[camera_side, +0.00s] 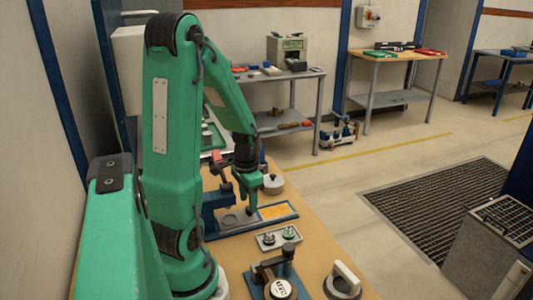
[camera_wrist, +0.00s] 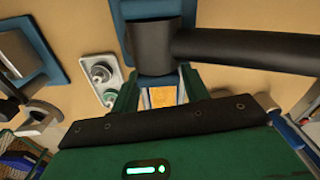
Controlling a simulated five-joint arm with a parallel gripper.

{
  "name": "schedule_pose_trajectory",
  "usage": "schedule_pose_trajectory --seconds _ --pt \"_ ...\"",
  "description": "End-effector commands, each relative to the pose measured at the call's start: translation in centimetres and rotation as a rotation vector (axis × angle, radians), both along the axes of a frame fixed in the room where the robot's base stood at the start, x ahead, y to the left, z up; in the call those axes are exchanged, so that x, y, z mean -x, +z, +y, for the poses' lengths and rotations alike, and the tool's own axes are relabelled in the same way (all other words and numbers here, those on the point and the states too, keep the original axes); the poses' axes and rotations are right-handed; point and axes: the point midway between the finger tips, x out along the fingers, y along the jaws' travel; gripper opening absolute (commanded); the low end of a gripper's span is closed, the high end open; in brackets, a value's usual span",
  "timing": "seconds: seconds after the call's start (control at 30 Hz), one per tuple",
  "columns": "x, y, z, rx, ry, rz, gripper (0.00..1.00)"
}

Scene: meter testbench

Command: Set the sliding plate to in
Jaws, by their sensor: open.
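A blue fixture (camera_side: 212,203) with a flat grey and blue base stands on the bench below my gripper. An orange plate (camera_side: 277,211) lies at the right part of its base and seems to be the sliding plate; I cannot tell its exact setting. My gripper (camera_side: 250,205) points down just left of the orange plate, and its fingers are small here. In the wrist view my gripper (camera_wrist: 161,92) is open, with an orange patch (camera_wrist: 163,97) between its green fingers. A dark round post with a handle (camera_wrist: 150,42) hides part of the fixture there. I see nothing held.
A small grey tray with two round knobs (camera_side: 279,238) sits in front of the fixture. Nearer are a blue-based dial device (camera_side: 279,285) and a grey handled block (camera_side: 343,280). A round grey pot (camera_side: 273,184) stands behind. Bare wood shows between them.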

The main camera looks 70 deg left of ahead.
Motion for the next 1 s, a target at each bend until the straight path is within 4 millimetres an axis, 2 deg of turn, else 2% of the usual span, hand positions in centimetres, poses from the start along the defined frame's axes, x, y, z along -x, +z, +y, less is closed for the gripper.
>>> schedule_pose_trajectory --seconds 0.2,0.43,1.0 --pt "0.0 2.6 0.0 -0.002 0.001 -0.003 0.45" --pt "0.1 4.6 0.0 -0.001 0.001 -0.002 0.45" --pt "0.0 5.2 -0.2 -0.001 -0.001 -0.002 0.45"
